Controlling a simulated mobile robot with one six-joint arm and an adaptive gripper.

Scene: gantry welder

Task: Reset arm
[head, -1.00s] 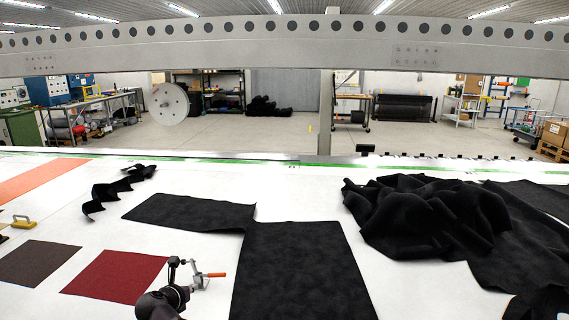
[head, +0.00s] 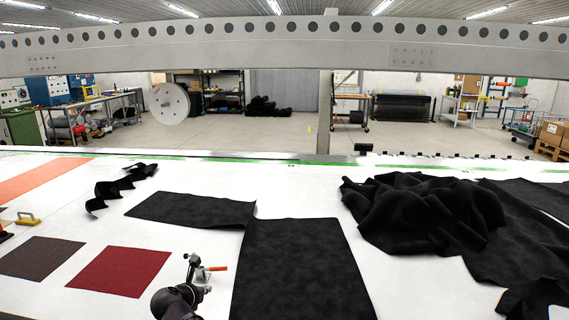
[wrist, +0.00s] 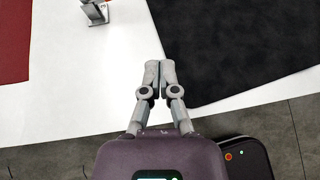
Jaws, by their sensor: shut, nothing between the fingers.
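My gripper (wrist: 153,66) shows in the wrist view with its two grey fingers together and nothing between them. It is over the white table (wrist: 85,90), near the table's front edge. In the head view my dark arm is low in the picture, left of the black fabric piece (head: 300,265); the fingers cannot be made out clearly there. A metal clamp with an orange handle (head: 216,268) is beside the arm in that view. It is partly cut off at the top of the wrist view (wrist: 96,11), apart from the fingers.
A red square (head: 120,271) and a dark brown square (head: 42,257) lie left of my arm. A crumpled black fabric heap (head: 420,210) covers the right. A yellow-handled tool (head: 27,218) is at far left. A gantry beam (head: 280,45) spans above. White surface around the squares is clear.

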